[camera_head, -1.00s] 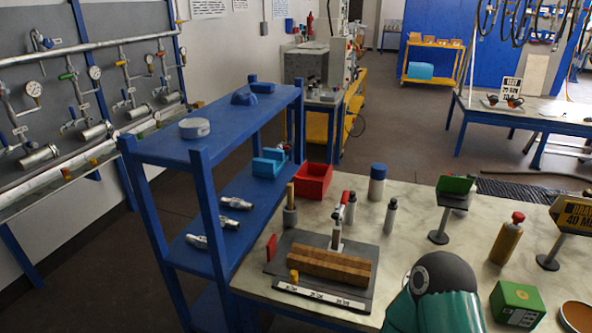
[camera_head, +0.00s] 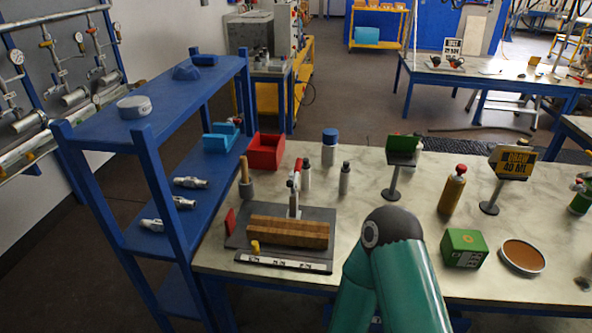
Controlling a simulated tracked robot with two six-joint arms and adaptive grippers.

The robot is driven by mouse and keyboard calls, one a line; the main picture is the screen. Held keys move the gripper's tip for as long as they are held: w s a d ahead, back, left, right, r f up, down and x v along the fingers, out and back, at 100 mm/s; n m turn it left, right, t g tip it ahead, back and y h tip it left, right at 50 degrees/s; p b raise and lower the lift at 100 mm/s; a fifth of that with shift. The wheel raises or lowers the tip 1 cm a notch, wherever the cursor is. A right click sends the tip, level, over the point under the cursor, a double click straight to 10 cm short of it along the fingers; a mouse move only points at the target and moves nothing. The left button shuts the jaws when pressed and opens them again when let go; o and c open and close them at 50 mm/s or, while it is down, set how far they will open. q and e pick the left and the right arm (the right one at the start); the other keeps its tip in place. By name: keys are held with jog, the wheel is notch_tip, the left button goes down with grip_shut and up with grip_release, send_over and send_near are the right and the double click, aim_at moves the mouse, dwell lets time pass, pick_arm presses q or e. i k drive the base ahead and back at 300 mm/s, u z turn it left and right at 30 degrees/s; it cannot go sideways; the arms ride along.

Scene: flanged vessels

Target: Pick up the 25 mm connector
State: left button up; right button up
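Three silver metal fittings lie on the middle shelf of the blue rack: one toward the back (camera_head: 191,182), one in the middle (camera_head: 183,202) and one nearer the front (camera_head: 153,224). They look like connectors, but I cannot tell which is the 25 mm one. A dark board (camera_head: 323,222) on the table holds a wooden block (camera_head: 288,232), a red-handled clamp (camera_head: 294,195) and a white label strip (camera_head: 282,262) too small to read surely. A teal arm link of mine rises at the bottom centre. Neither gripper is in view.
The blue rack (camera_head: 100,134) stands left against the marble-topped table (camera_head: 375,180). A red bin (camera_head: 266,150), blue bin (camera_head: 218,141), bottles, green box (camera_head: 464,248), brown round dish (camera_head: 523,256) and sign stands are around. Dark floor (camera_head: 60,265) is free left of the rack.

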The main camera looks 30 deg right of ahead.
aim_at(190, 183)
jog(key=z, duration=1.15)
jog(key=i, duration=0.15)
jog(key=u, duration=2.65)
jog(key=k, duration=0.95)
jog(key=z, duration=0.5)
jog(key=i, duration=1)
jog(key=z, duration=0.05)
